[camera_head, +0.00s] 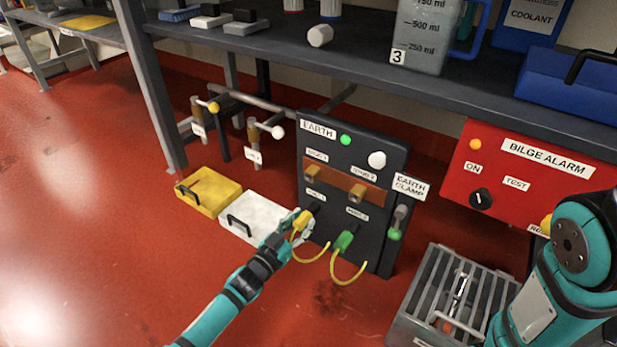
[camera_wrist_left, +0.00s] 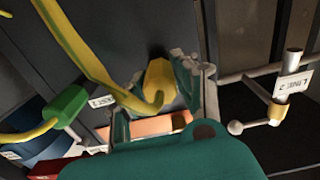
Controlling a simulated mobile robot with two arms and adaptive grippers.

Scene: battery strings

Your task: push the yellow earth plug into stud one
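The dark earth panel (camera_head: 335,135) stands below the shelf. Its copper bar carries two brass studs: stud one (camera_head: 313,172) on the left and stud two (camera_head: 357,192) on the right. Both are bare. The yellow plug (camera_head: 301,219) is at the left parking spot below the bar, with a yellow cable. My left gripper (camera_head: 300,228) is at this plug. A green plug (camera_head: 343,241) sits at the right parking spot. My right gripper is not in view.
An earth clamp (camera_head: 399,220) is at the panel's right edge. A grey slatted crate (camera_head: 420,290) and a red bilge alarm box (camera_head: 490,150) are to the right. Yellow (camera_head: 207,194) and white (camera_head: 240,217) boxes are left of the panel. The cables hang in loops below the plugs.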

